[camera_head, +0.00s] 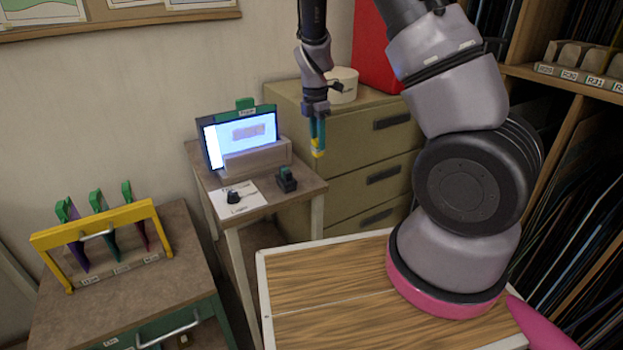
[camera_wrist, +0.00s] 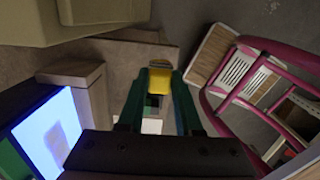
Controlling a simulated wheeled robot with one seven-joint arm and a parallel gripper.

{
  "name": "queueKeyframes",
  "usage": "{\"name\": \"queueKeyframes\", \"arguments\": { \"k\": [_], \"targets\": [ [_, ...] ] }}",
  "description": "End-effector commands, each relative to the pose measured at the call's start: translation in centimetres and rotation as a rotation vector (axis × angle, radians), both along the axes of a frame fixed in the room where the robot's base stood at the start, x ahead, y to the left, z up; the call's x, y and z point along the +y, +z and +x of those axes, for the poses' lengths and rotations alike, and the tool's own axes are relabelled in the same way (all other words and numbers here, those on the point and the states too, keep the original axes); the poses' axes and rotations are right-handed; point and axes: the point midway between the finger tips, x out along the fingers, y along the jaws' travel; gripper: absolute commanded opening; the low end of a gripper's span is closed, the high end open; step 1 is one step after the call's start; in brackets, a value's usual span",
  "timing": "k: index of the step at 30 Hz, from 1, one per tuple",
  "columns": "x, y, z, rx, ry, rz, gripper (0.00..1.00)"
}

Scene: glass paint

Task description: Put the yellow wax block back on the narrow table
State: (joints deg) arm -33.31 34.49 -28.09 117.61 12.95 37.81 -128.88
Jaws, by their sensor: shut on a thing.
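My gripper (camera_head: 317,138) hangs down above the back right corner of the narrow table. Its teal fingers are shut on the yellow wax block (camera_head: 317,153), which shows as a small yellow piece at the fingertips. In the wrist view the yellow wax block (camera_wrist: 159,82) sits between the tips of my gripper (camera_wrist: 160,85). The narrow table (camera_head: 312,186) has a brown top and pale legs. The block is in the air, apart from the tabletop as far as I can see. The exact height is hard to tell.
A lit screen (camera_head: 240,132) in a wooden stand (camera_head: 256,158), a paper sheet (camera_head: 247,205) and a small dark object (camera_head: 286,181) occupy the narrow table. A drawer cabinet (camera_head: 350,150) stands right behind it. A yellow rack (camera_head: 95,218) stands on another table at left.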

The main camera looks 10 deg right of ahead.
Motion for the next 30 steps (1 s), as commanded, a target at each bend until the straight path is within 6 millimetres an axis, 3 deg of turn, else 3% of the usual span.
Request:
{"name": "queueKeyframes", "arguments": {
  "k": [2,5,12,24,30],
  "targets": [
    [0.9,0.8,-1.1,0.010,-0.016,0.032,0.00],
    [1.3,0.5,-1.8,0.020,-0.025,0.048,0.00],
    [1.3,-3.8,-1.9,0.022,-0.028,0.049,0.00],
    [1.3,-8.4,-1.8,0.019,-0.027,0.049,0.00],
    [1.3,-8.8,-1.7,0.016,-0.026,0.050,0.00]
  ]
}}
